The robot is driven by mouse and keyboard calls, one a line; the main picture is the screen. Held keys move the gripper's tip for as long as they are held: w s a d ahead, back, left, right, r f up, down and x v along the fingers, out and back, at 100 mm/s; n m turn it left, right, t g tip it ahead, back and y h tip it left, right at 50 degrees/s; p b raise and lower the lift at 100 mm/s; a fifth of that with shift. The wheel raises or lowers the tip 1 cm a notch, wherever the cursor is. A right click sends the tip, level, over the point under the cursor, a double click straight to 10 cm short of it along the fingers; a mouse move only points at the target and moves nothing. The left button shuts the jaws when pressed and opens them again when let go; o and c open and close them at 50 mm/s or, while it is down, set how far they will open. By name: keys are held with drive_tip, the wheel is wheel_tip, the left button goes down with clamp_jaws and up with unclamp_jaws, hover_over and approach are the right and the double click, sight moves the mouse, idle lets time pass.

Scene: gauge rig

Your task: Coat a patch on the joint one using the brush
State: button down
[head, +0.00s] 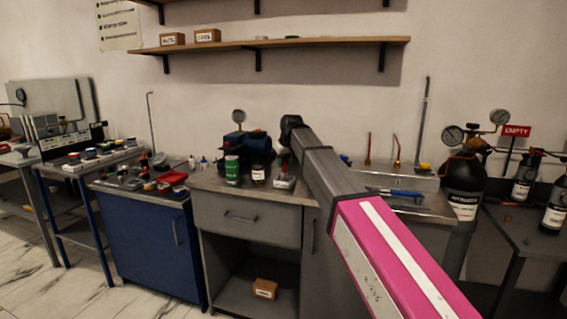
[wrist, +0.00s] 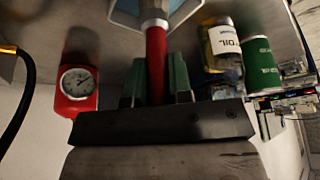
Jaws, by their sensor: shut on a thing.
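My gripper (wrist: 156,92) shows in the wrist view with its two green fingers shut on the red handle of the brush (wrist: 156,50). A metal collar tops the handle, and the bristles are not clearly seen. The handle points away from the gripper toward a pale blue-edged shape at the top of the view. I cannot tell whether the brush touches it. In the head view my arm reaches to the bench and hides the brush. I cannot tell which part is joint one.
A red-bodied gauge (wrist: 78,83) is left of the gripper. An oil bottle (wrist: 222,45) and a green can (wrist: 261,62) stand to the right. In the head view, a blue machine (head: 247,146) sits behind the can, and a black cylinder (head: 462,190) stands farther right.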

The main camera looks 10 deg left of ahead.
drive_tip(key=shift+f, duration=0.6)
idle(1.3)
drive_tip(key=shift+r, duration=0.15)
drive_tip(key=shift+r, duration=3.45)
